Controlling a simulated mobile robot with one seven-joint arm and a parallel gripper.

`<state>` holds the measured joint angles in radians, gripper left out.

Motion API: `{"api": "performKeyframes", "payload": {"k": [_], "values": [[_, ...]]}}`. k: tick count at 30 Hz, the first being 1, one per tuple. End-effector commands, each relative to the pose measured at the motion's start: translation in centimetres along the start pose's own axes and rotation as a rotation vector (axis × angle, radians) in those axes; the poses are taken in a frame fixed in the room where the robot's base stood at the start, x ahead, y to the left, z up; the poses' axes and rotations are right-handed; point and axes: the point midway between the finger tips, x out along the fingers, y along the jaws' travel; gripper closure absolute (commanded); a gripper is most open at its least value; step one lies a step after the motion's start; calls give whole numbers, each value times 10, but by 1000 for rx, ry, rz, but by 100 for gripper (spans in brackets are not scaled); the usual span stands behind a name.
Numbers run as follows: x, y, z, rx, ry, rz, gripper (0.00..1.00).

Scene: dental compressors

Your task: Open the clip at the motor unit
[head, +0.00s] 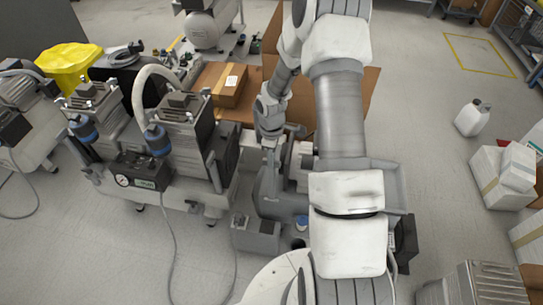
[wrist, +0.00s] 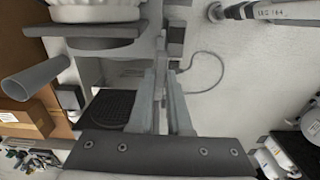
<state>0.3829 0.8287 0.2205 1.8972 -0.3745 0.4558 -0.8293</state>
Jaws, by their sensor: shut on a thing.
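My gripper (wrist: 166,78) points away from the camera in the wrist view. Its two long grey fingers are close together, shut on a narrow grey piece at their tips, which looks like the clip; the fingers hide most of it. In the head view my gripper (head: 270,146) reaches down among grey and white housings in the middle, left of my arm. A grey housing (head: 278,192), perhaps the motor unit, stands below it. A dark grilled panel (wrist: 106,108) lies left of the fingers in the wrist view. I cannot tell whether the clip is open.
A compressor with finned motors (head: 185,135) and a gauge (head: 122,181) stands close on the left. A cardboard box (head: 220,84) lies behind. White boxes (head: 502,178) and a white canister (head: 472,118) stand at right. Floor between them and my arm is clear.

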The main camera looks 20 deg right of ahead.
Motion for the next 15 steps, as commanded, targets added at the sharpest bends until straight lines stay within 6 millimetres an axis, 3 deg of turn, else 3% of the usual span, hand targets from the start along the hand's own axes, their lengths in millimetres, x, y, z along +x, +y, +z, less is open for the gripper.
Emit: {"api": "performKeyframes", "payload": {"k": [15], "values": [[0, 0, 0, -59, 0, 1, 100]]}}
